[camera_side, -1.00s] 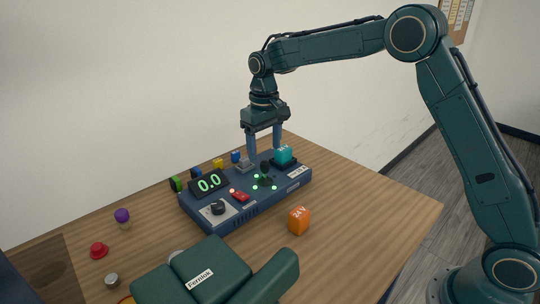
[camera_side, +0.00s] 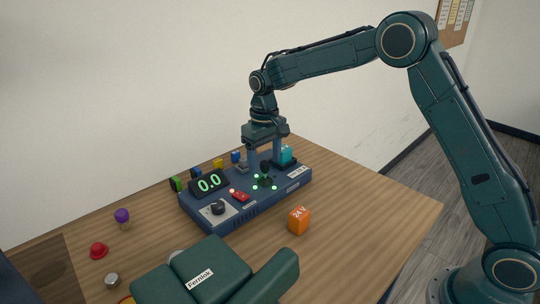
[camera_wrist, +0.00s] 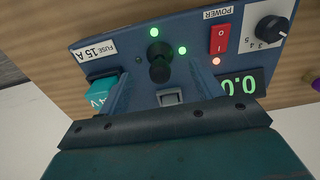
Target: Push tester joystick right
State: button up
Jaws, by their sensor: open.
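The tester (camera_side: 240,200) is a dark blue box on the wooden table. Its black joystick (camera_side: 265,170) stands roughly upright among several lit green lights; it also shows in the wrist view (camera_wrist: 159,66). My gripper (camera_side: 265,163) is open, fingers pointing down over the tester, low around the joystick. In the wrist view the joystick appears between the two fingers, which hold nothing; I cannot tell whether either touches it. The display (camera_side: 209,182) reads 0.0.
A teal block (camera_side: 287,155) sits at the tester's right end, close to my gripper. A red power switch (camera_side: 239,196) and black knob (camera_side: 218,208) are on the panel. An orange 24 V cube (camera_side: 299,220) and a dark green Fernlok case (camera_side: 205,275) are in front.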

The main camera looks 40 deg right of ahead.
jog(key=shift+d, duration=1.9)
jog(key=shift+a, duration=0.15)
dwell(0.9)
jog(key=shift+a, duration=1.7)
jog(key=shift+r, duration=0.1)
jog(key=shift+r, duration=3.4)
